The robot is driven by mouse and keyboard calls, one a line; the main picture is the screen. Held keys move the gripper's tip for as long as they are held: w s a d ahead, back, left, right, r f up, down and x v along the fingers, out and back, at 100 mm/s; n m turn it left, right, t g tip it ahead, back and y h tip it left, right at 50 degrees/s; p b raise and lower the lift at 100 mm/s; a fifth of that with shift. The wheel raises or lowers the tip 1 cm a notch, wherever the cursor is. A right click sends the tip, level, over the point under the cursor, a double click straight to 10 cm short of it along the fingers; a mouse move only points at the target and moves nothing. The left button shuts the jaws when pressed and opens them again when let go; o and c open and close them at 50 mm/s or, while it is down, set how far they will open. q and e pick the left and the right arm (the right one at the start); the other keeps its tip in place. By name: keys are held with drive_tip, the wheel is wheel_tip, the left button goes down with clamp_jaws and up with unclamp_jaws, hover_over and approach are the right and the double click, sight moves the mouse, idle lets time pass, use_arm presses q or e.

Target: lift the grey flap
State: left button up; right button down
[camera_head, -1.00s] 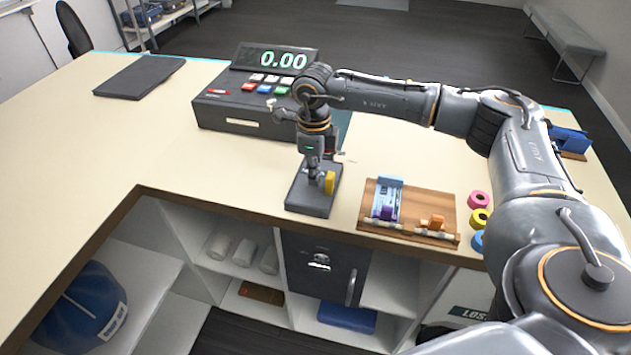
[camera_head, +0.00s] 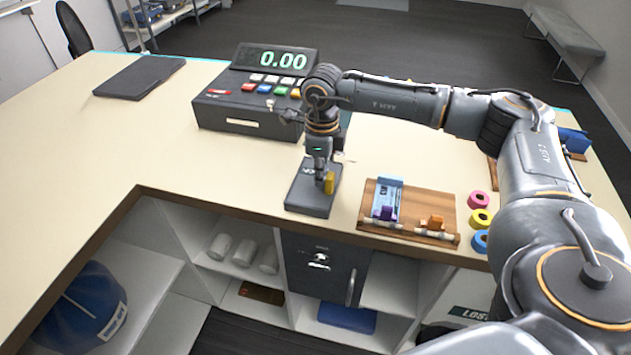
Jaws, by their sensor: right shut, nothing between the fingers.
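A small dark grey block (camera_head: 308,199) with a flat top stands near the counter's front edge; a yellow piece (camera_head: 329,184) stands upright on its right side. I take this block to carry the grey flap, but my gripper hides part of its top, and I cannot make out a flap or hinge. My right gripper (camera_head: 320,176) points down over the block, close to the yellow piece, shut and empty. I cannot tell whether its tips touch the block. My left gripper is not in view.
A cash register (camera_head: 240,112) reading 0.00 stands behind the block. A wooden board (camera_head: 410,218) with blue, purple and orange pieces lies to its right, beside several coloured rings (camera_head: 479,217). A dark flat panel (camera_head: 139,77) lies far left. The counter's left part is clear.

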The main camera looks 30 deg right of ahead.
drive_tip(key=shift+s+d+f, duration=0.1)
drive_tip(key=shift+s+d, duration=0.35)
drive_tip(key=shift+s, duration=0.2)
drive_tip(key=shift+s+d+f, duration=0.1)
drive_tip(key=shift+s+d, duration=0.3)
drive_tip(key=shift+s, duration=0.25)
drive_tip(key=shift+s+d, duration=0.3)
drive_tip(key=shift+s, duration=0.1)
drive_tip(key=shift+d+r, duration=0.3)
drive_tip(key=shift+r, duration=0.15)
drive_tip(key=shift+w+r+p, duration=0.2)
drive_tip(key=shift+r+p, duration=0.5)
wheel_tip(320, 180, up, 7)
drive_tip(key=p, duration=0.4)
drive_tip(key=shift+s, duration=0.35)
